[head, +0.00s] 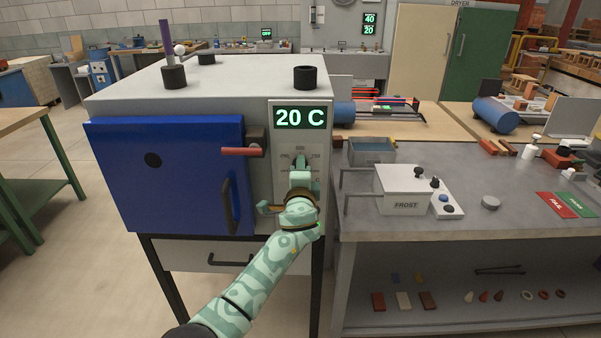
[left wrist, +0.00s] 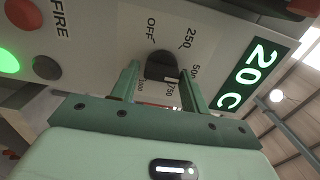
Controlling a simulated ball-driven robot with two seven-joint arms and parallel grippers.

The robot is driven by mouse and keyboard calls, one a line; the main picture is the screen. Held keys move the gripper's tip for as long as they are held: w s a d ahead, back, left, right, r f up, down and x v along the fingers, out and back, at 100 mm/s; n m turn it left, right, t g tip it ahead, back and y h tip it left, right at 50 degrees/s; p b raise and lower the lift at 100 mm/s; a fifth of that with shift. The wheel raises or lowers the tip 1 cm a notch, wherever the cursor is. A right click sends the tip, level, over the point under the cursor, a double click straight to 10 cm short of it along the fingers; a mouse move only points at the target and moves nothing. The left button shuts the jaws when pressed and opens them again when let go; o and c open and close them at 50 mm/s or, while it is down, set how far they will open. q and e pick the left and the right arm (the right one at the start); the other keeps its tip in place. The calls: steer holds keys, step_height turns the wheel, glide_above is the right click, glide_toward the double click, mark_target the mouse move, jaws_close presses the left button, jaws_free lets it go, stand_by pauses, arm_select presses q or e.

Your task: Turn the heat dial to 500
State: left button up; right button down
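The heat dial (left wrist: 160,66) is a dark knob on the grey kiln's front panel, ringed by the marks OFF, 250, 500, 750 and a partly hidden 1000. Its white mark lies near the 750 label, but the exact setting is hard to tell. In the head view my left gripper (head: 301,168) is in front of the dial panel and hides part of it. In the left wrist view my left gripper (left wrist: 159,68) is open, with one finger on each side of the dial and visible gaps. The green display (left wrist: 248,76) reads 20 C, also in the head view (head: 300,117). My right gripper is not in view.
The closed blue kiln door (head: 165,175) with its red-handled latch (head: 243,151) is left of the panel. A FIRE label with a red button and a green light (left wrist: 5,60) sits beside the dial. A grey workbench (head: 480,215) with a FROST box (head: 403,190) stands at right.

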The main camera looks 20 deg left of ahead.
arm_select(q)
steer(key=shift+o, duration=0.9)
steer(key=p+v, duration=0.2)
steer(key=v, duration=1.4)
steer(key=shift+p, duration=0.4)
steer(key=shift+s, duration=0.1)
